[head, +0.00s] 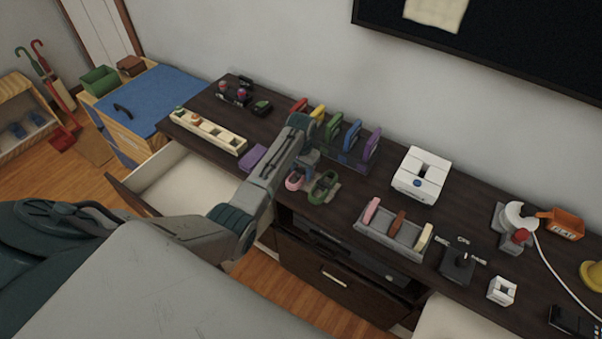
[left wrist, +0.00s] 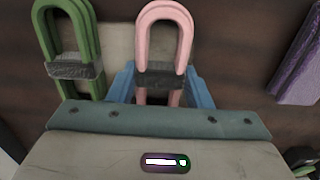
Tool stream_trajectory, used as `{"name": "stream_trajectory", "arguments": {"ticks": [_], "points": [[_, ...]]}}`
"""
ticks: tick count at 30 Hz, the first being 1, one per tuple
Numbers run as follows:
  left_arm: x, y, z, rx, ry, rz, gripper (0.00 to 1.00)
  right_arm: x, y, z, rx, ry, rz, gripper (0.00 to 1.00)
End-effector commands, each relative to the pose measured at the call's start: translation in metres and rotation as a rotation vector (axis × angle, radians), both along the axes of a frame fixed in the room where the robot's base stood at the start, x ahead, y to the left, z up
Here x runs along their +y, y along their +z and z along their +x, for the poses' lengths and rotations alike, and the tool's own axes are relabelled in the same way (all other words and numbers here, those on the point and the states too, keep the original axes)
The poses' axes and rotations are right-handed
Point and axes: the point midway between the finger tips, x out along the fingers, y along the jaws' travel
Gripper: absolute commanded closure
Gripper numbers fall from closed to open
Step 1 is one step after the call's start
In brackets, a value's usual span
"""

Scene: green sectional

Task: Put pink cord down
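The pink cord (head: 294,180) is a bundled loop with a dark band. It lies beside the green cord (head: 323,187) on the dark desk top. In the left wrist view, the pink cord (left wrist: 164,32) is between the blue fingers of my left gripper (left wrist: 161,78), which close in on both sides of its dark band. The green cord (left wrist: 68,30) is just to its left. A pale holder (left wrist: 115,48) shows behind both cords. In the head view, my left gripper (head: 303,165) is above the cords, its fingers partly hidden. My right gripper is not in view.
A purple block (head: 252,157) lies left of the cords. A rack of colored pieces (head: 345,158) stands behind, and a grey tray (head: 390,240) to the right. A white box (head: 420,174) stands further back. An open drawer (head: 185,182) juts out at left.

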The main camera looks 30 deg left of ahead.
Motion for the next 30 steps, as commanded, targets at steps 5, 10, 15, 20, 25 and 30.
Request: {"name": "stream_trajectory", "arguments": {"ticks": [5,10,15,20,25,30], "points": [[0.000,0.000,0.000,0.000,0.000,-0.001,0.82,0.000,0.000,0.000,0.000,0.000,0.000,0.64],[0.000,0.000,0.000,0.000,0.000,-0.001,0.82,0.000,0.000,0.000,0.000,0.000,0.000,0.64],[0.000,0.005,0.000,-0.001,0.000,-0.001,0.82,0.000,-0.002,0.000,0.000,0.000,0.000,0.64],[0.000,0.021,0.001,-0.005,0.000,0.000,0.82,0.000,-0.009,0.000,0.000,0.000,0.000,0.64],[-0.010,0.034,-0.019,0.000,-0.002,-0.001,0.82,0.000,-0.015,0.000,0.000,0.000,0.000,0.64],[-0.027,0.038,-0.051,-0.001,-0.002,-0.002,0.82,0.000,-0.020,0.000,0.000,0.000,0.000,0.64]]}}
